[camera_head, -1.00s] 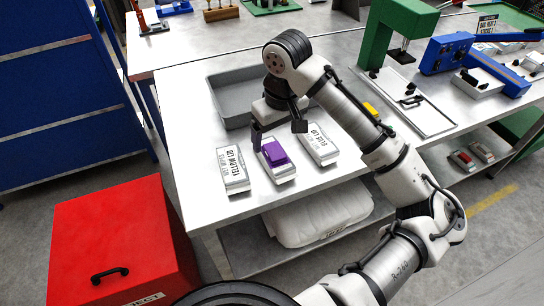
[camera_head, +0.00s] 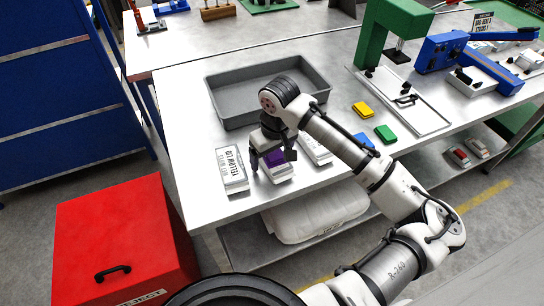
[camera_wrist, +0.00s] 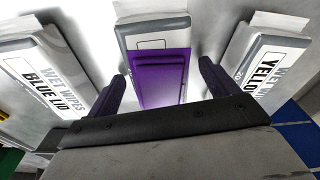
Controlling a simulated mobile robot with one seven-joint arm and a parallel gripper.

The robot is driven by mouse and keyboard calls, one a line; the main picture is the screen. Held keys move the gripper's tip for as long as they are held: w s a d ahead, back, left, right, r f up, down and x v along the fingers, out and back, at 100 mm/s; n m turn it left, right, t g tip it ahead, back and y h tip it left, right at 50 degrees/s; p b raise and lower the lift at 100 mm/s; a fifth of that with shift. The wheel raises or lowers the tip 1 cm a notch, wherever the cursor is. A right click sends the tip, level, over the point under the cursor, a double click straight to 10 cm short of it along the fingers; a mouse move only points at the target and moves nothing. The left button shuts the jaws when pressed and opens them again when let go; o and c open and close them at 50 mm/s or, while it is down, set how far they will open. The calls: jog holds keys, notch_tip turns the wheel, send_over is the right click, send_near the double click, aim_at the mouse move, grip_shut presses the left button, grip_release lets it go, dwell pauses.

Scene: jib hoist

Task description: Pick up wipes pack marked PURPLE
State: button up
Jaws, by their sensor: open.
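The wipes pack with the purple lid (camera_head: 279,172) lies on the metal table between two other white packs. In the wrist view its purple lid (camera_wrist: 158,78) sits between my two open fingers, with a gap on each side. My gripper (camera_head: 273,160) is open and empty, low over this pack and partly hiding it in the head view. The pack marked YELLOW LID (camera_head: 232,170) is to its left in the head view. The pack marked BLUE LID (camera_wrist: 42,70) is on its other side, partly hidden by my arm in the head view.
A grey tray (camera_head: 232,118) stands behind the packs. A red bin (camera_head: 120,240) stands in front at left. A green press (camera_head: 398,30) stands at the back right.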

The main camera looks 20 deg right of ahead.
jog(key=c, duration=1.2)
jog(key=shift+o, duration=0.2)
